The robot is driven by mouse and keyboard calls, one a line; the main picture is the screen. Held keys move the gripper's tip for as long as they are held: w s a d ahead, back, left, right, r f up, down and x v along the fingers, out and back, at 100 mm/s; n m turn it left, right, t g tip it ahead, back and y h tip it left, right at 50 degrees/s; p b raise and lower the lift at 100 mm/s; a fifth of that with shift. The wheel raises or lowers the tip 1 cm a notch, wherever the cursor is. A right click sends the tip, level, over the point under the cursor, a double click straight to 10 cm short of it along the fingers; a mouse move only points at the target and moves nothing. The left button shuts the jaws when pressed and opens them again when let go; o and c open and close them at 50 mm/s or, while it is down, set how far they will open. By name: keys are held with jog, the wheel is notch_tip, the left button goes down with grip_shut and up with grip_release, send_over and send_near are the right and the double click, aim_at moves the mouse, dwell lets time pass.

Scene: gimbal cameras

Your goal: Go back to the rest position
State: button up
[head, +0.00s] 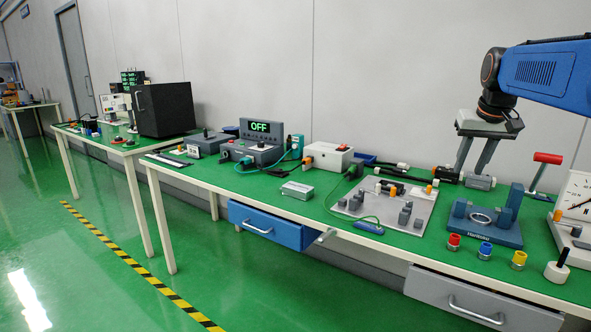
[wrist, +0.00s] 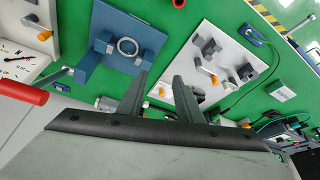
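My gripper (head: 471,172) hangs from the blue arm at the right of the head view, pointing down over the back part of the green-topped bench (head: 225,178). Its two fingers are apart with nothing held between them. In the wrist view my gripper (wrist: 161,78) also shows a clear gap between the fingertips. The fingers overlap grey and black cylindrical parts (head: 480,181) at the back of the bench in the head view; I cannot tell the height between them.
A grey plate with blocks (head: 384,212) lies left. Red, blue and yellow capped pieces (head: 485,250) line the front. A blue drawer (head: 268,228) and grey drawer (head: 470,300) sit below.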

jog(key=s+a+f+n, duration=0.1)
jog(key=s+a+f, duration=0.4)
jog(key=s+f, duration=0.3)
jog(key=s+a+f+n, duration=0.1)
jog(key=s+a+f, duration=0.4)
jog(key=s, duration=0.8)
jog(key=s+a+f+y, duration=0.1)
jog(key=s+a+f, duration=0.5)
jog(key=s+f, duration=0.4)
jog(key=shift+s+f+n+t, duration=0.2)
jog(key=shift+f+n+t, duration=0.1)
jog(key=shift+f+n, duration=0.15)
